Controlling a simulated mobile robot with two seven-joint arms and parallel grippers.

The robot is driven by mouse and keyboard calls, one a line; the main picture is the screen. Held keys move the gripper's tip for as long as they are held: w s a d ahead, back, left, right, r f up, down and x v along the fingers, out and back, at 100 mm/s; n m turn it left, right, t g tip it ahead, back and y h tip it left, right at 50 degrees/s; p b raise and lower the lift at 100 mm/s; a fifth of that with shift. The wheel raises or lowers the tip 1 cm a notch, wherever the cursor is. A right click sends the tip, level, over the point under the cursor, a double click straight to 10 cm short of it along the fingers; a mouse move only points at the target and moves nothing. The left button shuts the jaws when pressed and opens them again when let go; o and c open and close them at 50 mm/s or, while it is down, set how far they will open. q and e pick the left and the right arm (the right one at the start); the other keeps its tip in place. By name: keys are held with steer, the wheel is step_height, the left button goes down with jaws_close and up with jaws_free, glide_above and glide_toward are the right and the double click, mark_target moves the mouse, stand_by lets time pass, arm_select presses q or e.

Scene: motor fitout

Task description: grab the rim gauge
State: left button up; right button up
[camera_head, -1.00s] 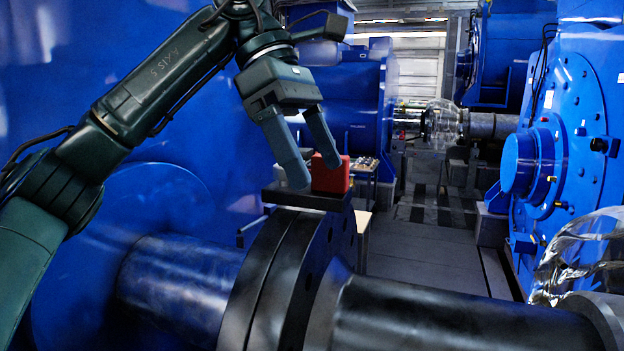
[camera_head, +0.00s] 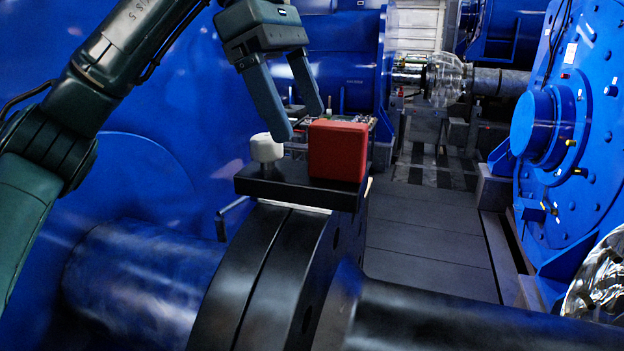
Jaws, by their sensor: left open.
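A red block (camera_head: 338,151), which looks like the rim gauge, sits upright on the right part of a flat black plate (camera_head: 290,192). A white round knob (camera_head: 266,149) stands on the plate's left part. The plate rests on top of the dark coupling flange (camera_head: 262,278). My left gripper (camera_head: 300,126) is open and empty, with its fingers pointing down. I cannot tell the exact depth gap. My right gripper is not in view.
A thick dark shaft (camera_head: 450,318) runs right from the flange, and a blue-lit shaft (camera_head: 140,275) runs left. A large blue machine (camera_head: 590,120) stands at the right. A grey floor strip (camera_head: 430,235) lies open beyond the flange. A small table with parts is behind the block.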

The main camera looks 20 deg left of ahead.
mark_target(318, 166)
arm_select(q)
steer(key=shift+p+x, duration=0.4)
steer(key=shift+x, duration=3.6)
steer(key=shift+a, duration=0.15)
steer(key=c, duration=1.8)
